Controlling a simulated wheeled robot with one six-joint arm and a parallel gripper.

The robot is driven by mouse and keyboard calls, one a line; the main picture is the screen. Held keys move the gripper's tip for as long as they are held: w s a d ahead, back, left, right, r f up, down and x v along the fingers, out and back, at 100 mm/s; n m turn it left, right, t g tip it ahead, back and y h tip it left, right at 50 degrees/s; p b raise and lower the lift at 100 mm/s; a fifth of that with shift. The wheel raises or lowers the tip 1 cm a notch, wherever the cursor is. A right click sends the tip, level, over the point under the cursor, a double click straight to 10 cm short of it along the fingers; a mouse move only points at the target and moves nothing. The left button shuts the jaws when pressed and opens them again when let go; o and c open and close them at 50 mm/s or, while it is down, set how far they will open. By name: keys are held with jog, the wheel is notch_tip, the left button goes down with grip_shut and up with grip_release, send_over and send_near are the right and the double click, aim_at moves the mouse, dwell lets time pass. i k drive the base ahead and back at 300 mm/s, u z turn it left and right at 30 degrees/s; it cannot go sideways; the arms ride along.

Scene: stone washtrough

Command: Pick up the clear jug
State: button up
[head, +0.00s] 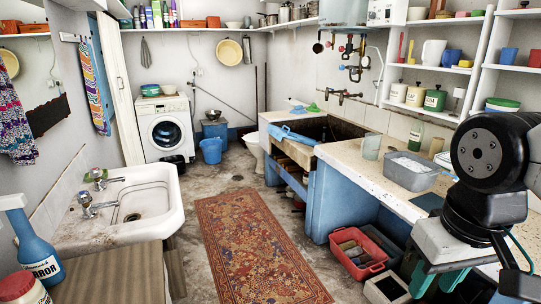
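A clear, see-through vessel (371,146), which looks like the clear jug, stands upright on the pale worktop, left of a grey plastic tub. It is small in the view and I cannot make out a handle. My gripper (436,284) is at the lower right, pointing down, in front of the worktop's near part and well apart from the vessel. Its two green fingers are spread with a gap between them, and nothing shows in the gap.
The grey tub (410,171) stands right beside the vessel, with a green-tinted bottle (415,137) behind it. The stone trough (322,130) lies to the left. A red crate (357,254) stands on the floor below the worktop. The patterned rug (257,245) is clear.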

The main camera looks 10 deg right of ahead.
aim_at(370, 147)
jog(key=i, duration=2.85)
jog(key=z, duration=0.95)
